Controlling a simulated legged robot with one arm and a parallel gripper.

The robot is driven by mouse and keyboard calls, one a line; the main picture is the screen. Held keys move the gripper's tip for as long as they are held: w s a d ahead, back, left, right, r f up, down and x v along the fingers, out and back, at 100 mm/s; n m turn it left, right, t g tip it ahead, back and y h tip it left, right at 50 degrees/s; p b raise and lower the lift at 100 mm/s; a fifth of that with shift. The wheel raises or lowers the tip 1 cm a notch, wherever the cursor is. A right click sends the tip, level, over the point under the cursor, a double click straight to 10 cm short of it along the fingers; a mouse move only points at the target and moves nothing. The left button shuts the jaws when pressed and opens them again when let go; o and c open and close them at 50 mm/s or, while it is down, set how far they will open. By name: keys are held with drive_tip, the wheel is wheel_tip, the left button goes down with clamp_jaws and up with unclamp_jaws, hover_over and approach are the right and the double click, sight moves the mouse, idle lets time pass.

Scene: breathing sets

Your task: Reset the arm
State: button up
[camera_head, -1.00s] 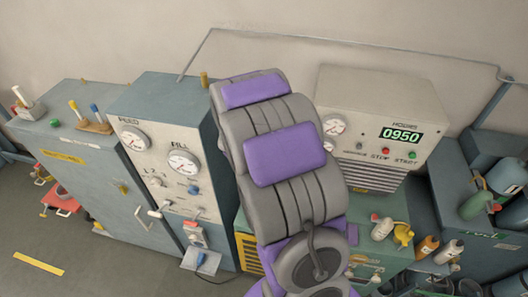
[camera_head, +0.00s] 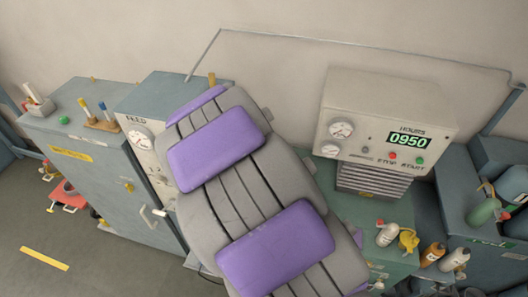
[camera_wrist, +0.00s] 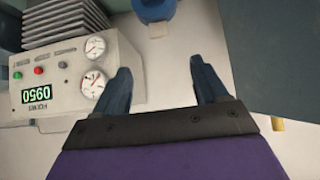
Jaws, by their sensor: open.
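My arm, grey with purple pads, fills the middle of the head view and reaches up and to the left. My gripper is hidden in the head view. In the wrist view my gripper (camera_wrist: 166,88) is open, its two dark fingers spread wide with nothing between them. Beyond the fingers is a pale, bare surface. The compressor box (camera_wrist: 75,75) with two gauges and a green 0950 display is left of the fingers; it also stands at the right in the head view (camera_head: 385,115).
A panel with gauges (camera_head: 140,137) is partly behind the arm. Bottles (camera_head: 433,253) crowd the lower right. Open floor (camera_head: 95,270) lies lower left.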

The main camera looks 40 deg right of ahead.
drive_tip(key=shift+d+f, duration=0.1)
drive_tip(key=shift+d, duration=0.4)
drive_tip(key=s+a+f+n+y+b, duration=0.2)
drive_tip(key=a+f+b, duration=0.15)
drive_tip(key=a, duration=0.25)
drive_tip(key=s+a+f+n+g+y+b, duration=0.1)
drive_tip(key=s+a+f+y+b, duration=0.2)
drive_tip(key=a, duration=0.4)
drive_tip(key=s+a+f+n+y+b, duration=0.1)
drive_tip(key=a+f+n+y+b, duration=0.1)
drive_tip(key=a+b, duration=0.3)
drive_tip(key=s+a+f+n+g+b, duration=0.2)
drive_tip(key=s+b, duration=0.3)
drive_tip(key=s, duration=0.5)
drive_tip(key=s+a+f+n+g+b, duration=0.2)
drive_tip(key=s+f+n+g+b, duration=0.1)
drive_tip(key=s, duration=0.8)
drive_tip(key=shift+s+a+f+g+b, duration=0.2)
drive_tip(key=shift+a+g+b, duration=0.15)
drive_tip(key=shift+g+b, duration=0.5)
drive_tip(key=shift+w, duration=0.1)
